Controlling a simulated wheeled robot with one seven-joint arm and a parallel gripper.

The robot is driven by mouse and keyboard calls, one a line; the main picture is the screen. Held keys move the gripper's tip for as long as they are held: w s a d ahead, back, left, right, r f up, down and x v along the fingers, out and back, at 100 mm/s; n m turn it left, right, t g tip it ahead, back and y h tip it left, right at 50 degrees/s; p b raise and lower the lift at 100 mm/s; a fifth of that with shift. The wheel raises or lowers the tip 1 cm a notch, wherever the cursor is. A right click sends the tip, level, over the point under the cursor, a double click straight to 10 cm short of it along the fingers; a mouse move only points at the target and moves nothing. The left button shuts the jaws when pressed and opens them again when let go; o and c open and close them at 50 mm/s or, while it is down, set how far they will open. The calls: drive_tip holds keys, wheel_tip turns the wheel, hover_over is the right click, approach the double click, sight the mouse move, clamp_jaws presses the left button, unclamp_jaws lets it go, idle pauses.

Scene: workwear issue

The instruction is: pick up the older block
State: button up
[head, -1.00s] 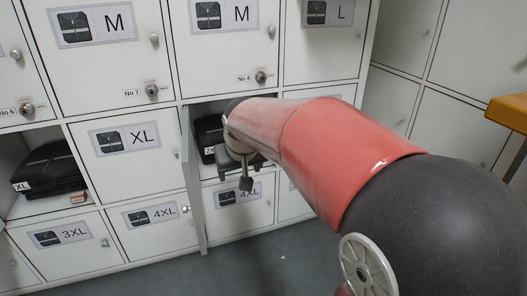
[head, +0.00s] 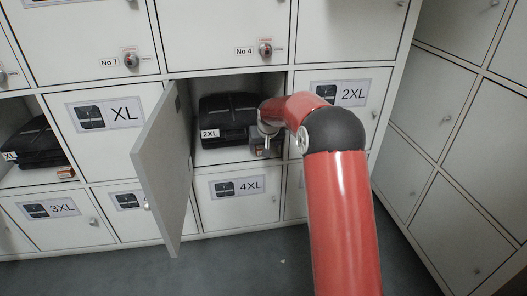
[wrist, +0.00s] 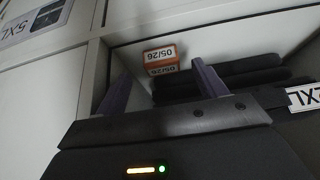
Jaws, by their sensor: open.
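A small orange-brown block (wrist: 161,69) with white labels reading 05/26 lies inside the open locker compartment, beside a dark folded stack (head: 228,118) tagged 2XL. My gripper (wrist: 161,80) is open and empty. Its two fingers point into the compartment, and the block shows beyond and between their tips. In the head view my gripper (head: 266,142) is at the right part of the compartment and hides this block. A second orange-brown block (head: 66,172) lies in the open compartment at the left, by the stack tagged XL. Its date is too small to read.
An open grey locker door (head: 165,170) stands out to the left of the compartment. Closed lockers surround it, including XL (head: 125,135), 4XL (head: 240,200) and 2XL (head: 350,110). The dark stack is close beside the fingers.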

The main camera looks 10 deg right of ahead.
drive_tip(key=x, duration=0.4)
drive_tip(key=shift+a+r, duration=0.1)
drive_tip(key=shift+a, duration=0.05)
drive_tip(key=c, duration=1.1)
drive_tip(key=shift+o, duration=0.2)
drive_tip(key=shift+r, duration=0.1)
